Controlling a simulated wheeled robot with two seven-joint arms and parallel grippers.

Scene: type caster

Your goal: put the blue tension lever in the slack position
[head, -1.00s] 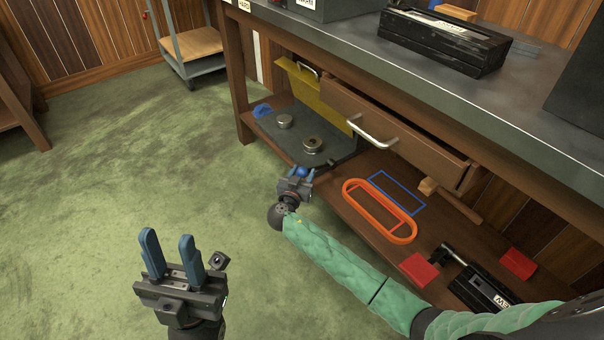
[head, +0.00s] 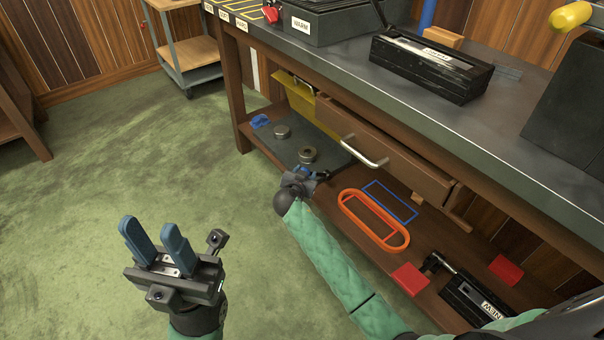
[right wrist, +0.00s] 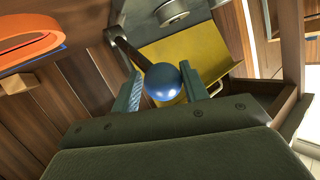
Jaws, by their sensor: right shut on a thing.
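The tension lever shows in the right wrist view as a round blue knob (right wrist: 163,82) on a dark arm running up and left. My right gripper (right wrist: 158,90) has a finger on each side of the knob and is shut on it. In the head view my right gripper (head: 308,172) is at the front edge of a dark grey plate (head: 290,147) with two round metal rollers. The gripper mostly hides the lever there. My left gripper (head: 149,240) is open and empty, over the green floor.
The plate lies on the bench's lower shelf, with a yellow panel (head: 301,98) behind it and a drawer (head: 390,157) above. An orange belt loop (head: 350,218), a blue outline (head: 406,205) and red blocks (head: 410,279) are to the right. The floor at left is clear.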

